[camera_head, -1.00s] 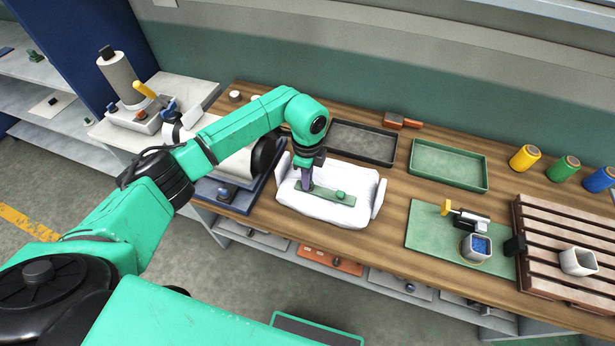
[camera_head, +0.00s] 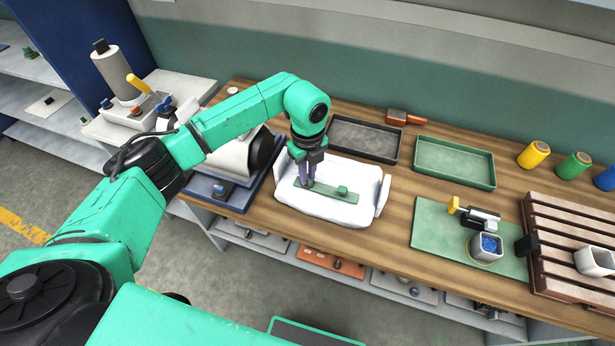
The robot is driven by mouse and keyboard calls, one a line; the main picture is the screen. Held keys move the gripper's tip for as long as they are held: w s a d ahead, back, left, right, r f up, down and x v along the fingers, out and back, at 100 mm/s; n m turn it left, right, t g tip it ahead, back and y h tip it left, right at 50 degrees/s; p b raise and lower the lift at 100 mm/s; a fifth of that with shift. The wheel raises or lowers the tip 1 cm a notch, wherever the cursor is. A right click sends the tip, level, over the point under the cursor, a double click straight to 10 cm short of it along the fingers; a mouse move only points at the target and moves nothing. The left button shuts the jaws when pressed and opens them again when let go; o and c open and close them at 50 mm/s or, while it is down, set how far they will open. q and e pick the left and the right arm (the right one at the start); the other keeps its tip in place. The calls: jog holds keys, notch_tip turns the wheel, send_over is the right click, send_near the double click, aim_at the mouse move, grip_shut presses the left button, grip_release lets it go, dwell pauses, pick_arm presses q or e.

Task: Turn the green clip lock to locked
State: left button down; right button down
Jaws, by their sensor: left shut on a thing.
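The green clip lock (camera_head: 328,192) is a flat green bar with a raised green knob (camera_head: 342,190) near its right end. It lies on a white padded holder (camera_head: 320,212) on the bench. My left gripper (camera_head: 305,184) points down at the bar's left end, and its purple-grey fingers are shut on a part of the clip lock there. The fingers hide what exactly they grip. I cannot read a lock mark. My right gripper is not in view.
A black tray (camera_head: 362,140) and a green tray (camera_head: 453,162) lie behind and to the right. A white roll device (camera_head: 228,160) stands close on the left. A green mat (camera_head: 432,232) with a small tool and a cup lies to the right.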

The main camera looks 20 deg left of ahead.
pick_arm(q)
jog(key=m+b, duration=0.3)
jog(key=m, duration=0.2)
jog(key=shift+f+m, duration=0.1)
jog(key=shift+m, duration=0.2)
jog(key=m+b, duration=0.2)
jog(key=m, duration=0.2)
jog(key=shift+m+b, duration=0.3)
jog(key=shift+m, duration=0.1)
jog(key=c, duration=0.9)
grip_release()
jog(key=shift+o, duration=0.2)
notch_tip(320, 180, up, 15)
jog(key=b, duration=0.1)
